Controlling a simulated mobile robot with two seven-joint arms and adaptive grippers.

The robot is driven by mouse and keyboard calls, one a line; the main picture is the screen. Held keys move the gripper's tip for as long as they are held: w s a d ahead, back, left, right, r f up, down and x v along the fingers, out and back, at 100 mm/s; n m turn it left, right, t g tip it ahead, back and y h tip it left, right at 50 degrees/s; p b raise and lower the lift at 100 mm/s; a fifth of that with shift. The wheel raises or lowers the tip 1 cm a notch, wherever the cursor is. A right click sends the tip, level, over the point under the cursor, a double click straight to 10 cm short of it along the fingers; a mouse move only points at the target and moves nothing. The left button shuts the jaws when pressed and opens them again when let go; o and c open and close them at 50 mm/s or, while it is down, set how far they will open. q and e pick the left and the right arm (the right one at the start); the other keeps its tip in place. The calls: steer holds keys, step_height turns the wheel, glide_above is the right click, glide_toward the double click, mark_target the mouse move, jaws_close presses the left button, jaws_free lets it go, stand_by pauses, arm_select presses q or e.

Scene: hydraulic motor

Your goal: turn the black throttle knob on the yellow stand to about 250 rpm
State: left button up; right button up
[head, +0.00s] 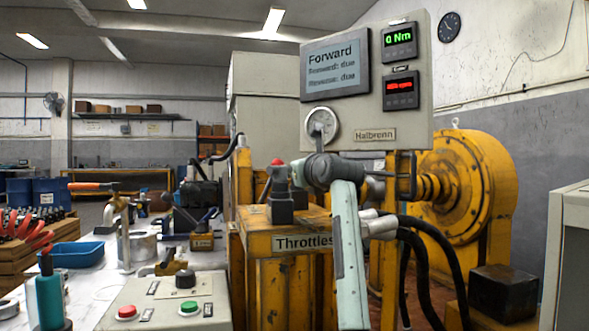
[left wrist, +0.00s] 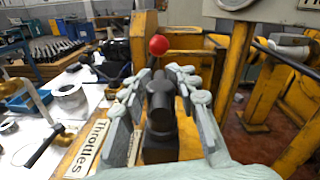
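The yellow stand (head: 260,245) carries a "Throttles" label (head: 302,243). In the left wrist view the black throttle knob (left wrist: 160,98) stands on a dark block on the stand, with a red ball (left wrist: 158,45) behind it. My left gripper (left wrist: 160,82) is open, its pale fingers on either side of the knob with small gaps. In the head view my pale arm (head: 345,255) rises in front of the stand; the finger contact is not clear there. The upper readout (head: 400,40) shows 0 Nm; the red readout (head: 401,88) is too small to read. My right gripper is not in view.
A grey panel (head: 350,110) with a "Forward" screen (head: 335,65) and a dial gauge (head: 321,124) stands behind the stand. Black hoses (head: 418,262) run right of my arm. A button box (head: 160,305) and a cluttered white table (head: 85,262) lie left.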

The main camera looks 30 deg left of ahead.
arm_select(q)
steer(key=shift+o, duration=1.4)
steer(key=v, duration=1.2)
